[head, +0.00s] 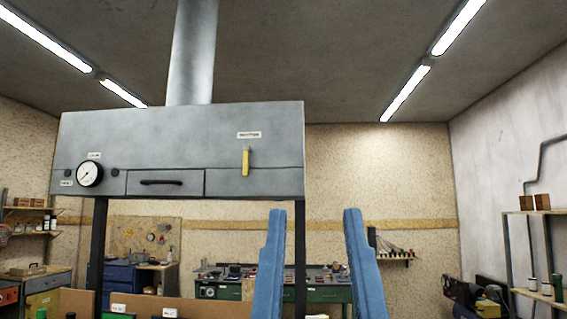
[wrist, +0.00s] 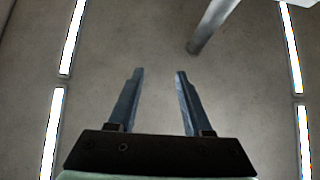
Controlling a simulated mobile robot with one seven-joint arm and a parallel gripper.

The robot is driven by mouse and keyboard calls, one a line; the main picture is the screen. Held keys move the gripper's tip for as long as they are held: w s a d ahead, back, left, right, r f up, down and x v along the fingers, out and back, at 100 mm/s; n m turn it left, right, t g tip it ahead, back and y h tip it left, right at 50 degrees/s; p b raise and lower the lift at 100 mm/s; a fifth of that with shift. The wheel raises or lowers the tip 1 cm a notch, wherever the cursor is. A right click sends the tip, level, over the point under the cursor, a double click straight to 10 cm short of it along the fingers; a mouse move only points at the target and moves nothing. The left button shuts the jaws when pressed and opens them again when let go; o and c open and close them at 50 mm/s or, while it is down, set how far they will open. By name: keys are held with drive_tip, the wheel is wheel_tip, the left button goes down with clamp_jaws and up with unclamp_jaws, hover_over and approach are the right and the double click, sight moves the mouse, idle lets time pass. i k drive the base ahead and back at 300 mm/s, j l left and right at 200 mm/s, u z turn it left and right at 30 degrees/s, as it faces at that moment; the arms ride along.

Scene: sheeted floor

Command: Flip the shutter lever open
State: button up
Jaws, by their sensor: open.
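The shutter lever (head: 245,161) is a small yellow handle on the right part of the front of a grey metal hood (head: 200,125). It hangs vertically below a small white label. My gripper (head: 315,213) has two blue fingers, wide apart and empty. In the head view it stands to the right of the lever and lower, with its fingers pointing up. In the wrist view my gripper (wrist: 158,72) points at the ceiling, and the lever is not visible there. No contact with the lever shows.
The hood front also carries a round gauge (head: 89,173) and a drawer with a dark handle (head: 161,183). A duct (head: 193,55) rises from its top, and dark posts (head: 300,250) support it. Green workbenches (head: 330,291) stand behind. Space right of the hood is open.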

sight(246, 150)
drive_tip(key=i+j, duration=0.35)
drive_tip(key=i, duration=0.15)
drive_tip(key=i+j, duration=0.7)
drive_tip(key=i, duration=0.25)
